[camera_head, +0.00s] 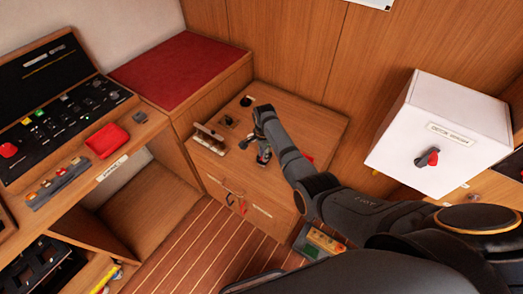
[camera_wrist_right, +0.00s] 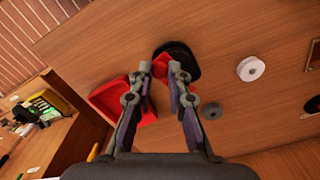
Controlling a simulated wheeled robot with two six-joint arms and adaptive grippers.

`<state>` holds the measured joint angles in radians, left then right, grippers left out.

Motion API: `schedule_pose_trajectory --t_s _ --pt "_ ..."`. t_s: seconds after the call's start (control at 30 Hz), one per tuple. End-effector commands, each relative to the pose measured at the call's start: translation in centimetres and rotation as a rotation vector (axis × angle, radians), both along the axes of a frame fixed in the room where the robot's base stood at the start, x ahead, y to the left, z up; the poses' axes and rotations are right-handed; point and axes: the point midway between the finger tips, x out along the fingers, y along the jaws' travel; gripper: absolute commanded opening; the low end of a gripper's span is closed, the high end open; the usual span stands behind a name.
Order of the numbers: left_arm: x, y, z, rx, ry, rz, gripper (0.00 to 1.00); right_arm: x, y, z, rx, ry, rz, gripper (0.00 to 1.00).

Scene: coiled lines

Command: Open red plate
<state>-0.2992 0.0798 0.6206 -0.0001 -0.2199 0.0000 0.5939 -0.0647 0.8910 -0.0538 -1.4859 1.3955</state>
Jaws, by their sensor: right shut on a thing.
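The red plate (camera_wrist_right: 110,99) lies against a wooden face in the right wrist view, beside a dark round part (camera_wrist_right: 182,62). My right gripper (camera_wrist_right: 160,72) is at the plate's edge, with its fingers shut on a red piece that looks joined to it. The fingers hide part of this piece. In the head view my right gripper (camera_head: 263,153) is over the wooden cabinet top (camera_head: 310,118), and the plate is not clear there. A red patch (camera_head: 308,157) shows just behind my right arm. My left gripper is not in view.
A white box with a red-black knob (camera_head: 430,158) is on the right. A control console (camera_head: 62,115) and a red tray (camera_head: 107,140) are on the left. A white round knob (camera_wrist_right: 250,69) and a grey one (camera_wrist_right: 212,111) are near my right gripper.

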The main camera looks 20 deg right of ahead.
Motion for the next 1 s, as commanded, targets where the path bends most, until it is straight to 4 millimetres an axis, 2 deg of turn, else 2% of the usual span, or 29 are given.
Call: schedule_pose_trajectory --t_s 0.03,0.1,0.4,0.7,1.0 --pt "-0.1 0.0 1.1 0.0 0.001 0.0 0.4 -0.2 -0.3 0.5 -0.001 0.003 0.041 0.0" --pt "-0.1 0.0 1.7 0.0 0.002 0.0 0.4 -0.4 -0.6 0.5 0.0 0.002 0.107 0.0" --pt "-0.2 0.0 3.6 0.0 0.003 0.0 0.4 -0.8 -2.1 0.3 0.0 0.002 0.394 0.0" --pt "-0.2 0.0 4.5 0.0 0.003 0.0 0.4 -0.8 -3.7 0.2 -0.001 0.0 0.678 0.0" --pt "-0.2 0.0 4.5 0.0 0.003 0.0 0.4 -0.4 -5.2 0.0 -0.001 0.0 0.962 0.0"
